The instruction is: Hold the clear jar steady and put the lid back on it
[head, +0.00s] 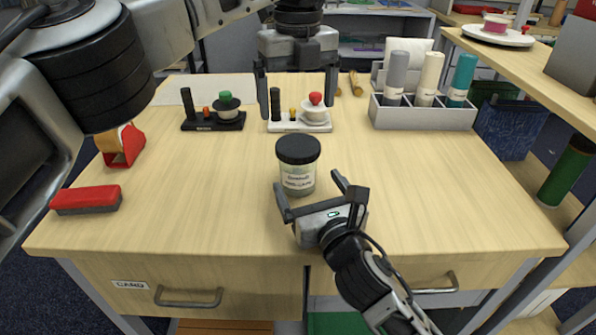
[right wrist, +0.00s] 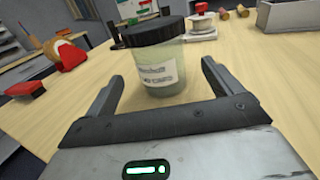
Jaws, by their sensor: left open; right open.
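The clear jar (head: 298,182) stands upright near the middle of the table, with a white label and pale contents. The black lid (head: 298,149) sits on top of its mouth; I cannot tell whether it is tightened. In the right wrist view the jar (right wrist: 160,72) and lid (right wrist: 155,32) are straight ahead. My right gripper (head: 307,180) is open and low in front of the jar, its fingers pointing toward it, not closed on it. My left gripper (head: 298,103) is open and empty, pointing down, above and behind the jar.
Two small stands, one black (head: 215,122) and one white (head: 290,126), are behind the jar. A grey rack (head: 425,116) with several bottles stands back right. A red tape dispenser (head: 121,146) and red-topped eraser (head: 87,200) lie left. The table right of the jar is clear.

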